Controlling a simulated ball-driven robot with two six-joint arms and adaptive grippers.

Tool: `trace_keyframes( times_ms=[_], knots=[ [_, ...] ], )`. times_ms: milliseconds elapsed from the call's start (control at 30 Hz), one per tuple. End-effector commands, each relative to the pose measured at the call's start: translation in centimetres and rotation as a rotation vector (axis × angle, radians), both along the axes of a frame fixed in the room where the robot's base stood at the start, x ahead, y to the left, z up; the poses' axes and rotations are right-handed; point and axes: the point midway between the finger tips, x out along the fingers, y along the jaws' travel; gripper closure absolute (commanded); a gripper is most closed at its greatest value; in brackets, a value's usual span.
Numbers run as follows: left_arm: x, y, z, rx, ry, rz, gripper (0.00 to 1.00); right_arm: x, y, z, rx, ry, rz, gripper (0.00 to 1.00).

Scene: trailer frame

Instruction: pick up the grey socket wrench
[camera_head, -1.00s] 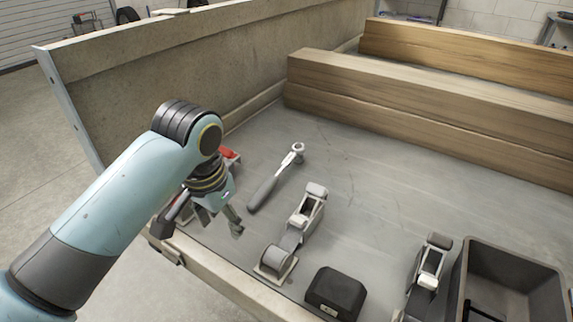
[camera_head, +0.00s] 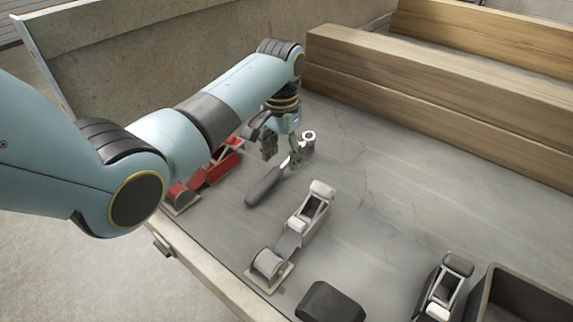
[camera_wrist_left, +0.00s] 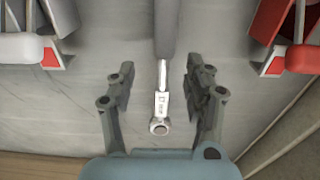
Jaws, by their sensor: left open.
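The grey socket wrench (camera_head: 265,187) lies on the grey trailer floor, its dark handle toward the front and its silver ratchet head toward the back boards. My left gripper (camera_head: 283,157) is over its head end in the head view. In the left wrist view the wrench's silver neck (camera_wrist_left: 162,85) lies between the two open fingers of the left gripper (camera_wrist_left: 160,85), with clear space on both sides. The ring-shaped head (camera_wrist_left: 159,127) shows nearer the palm. The fingers do not touch the wrench. My right gripper is not seen.
A red ratchet strap (camera_head: 222,165) lies left of the wrench, and a white and grey one (camera_head: 318,205) lies to its right. A black block (camera_head: 330,302), another ratchet (camera_head: 447,285) and a dark bin (camera_head: 520,300) are at front right. Thick wooden beams (camera_head: 420,85) lie behind.

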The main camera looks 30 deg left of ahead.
Motion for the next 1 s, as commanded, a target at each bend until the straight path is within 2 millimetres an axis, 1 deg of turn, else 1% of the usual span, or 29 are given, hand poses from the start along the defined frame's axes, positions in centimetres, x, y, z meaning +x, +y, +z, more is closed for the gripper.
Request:
trace_keyframes(
  times_ms=[33,200,300,567,667,900,967,1000],
  knots=[
    [-0.2,0.2,-0.9,0.0,0.005,0.001,0.48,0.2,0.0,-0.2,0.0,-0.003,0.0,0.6],
    [-0.3,0.5,-3.7,0.0,0.005,0.0,0.48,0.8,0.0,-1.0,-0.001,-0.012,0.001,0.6],
    [-0.3,0.5,-4.6,0.0,0.004,-0.001,0.48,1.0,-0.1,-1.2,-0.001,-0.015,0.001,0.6],
    [-0.3,0.5,-4.8,0.001,0.001,-0.001,0.48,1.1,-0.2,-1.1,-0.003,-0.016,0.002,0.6],
    [-0.3,0.5,-4.8,0.001,0.001,0.0,0.6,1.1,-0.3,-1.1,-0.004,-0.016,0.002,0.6],
    [-0.3,0.5,-4.8,0.001,0.002,0.0,0.91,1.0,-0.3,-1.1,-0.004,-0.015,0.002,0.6],
    [-0.3,0.5,-4.8,0.001,0.002,0.0,0.99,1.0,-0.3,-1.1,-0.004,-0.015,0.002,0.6],
    [-0.3,0.5,-4.8,0.001,0.002,0.0,1.0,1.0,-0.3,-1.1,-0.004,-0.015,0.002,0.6]
  ],
)
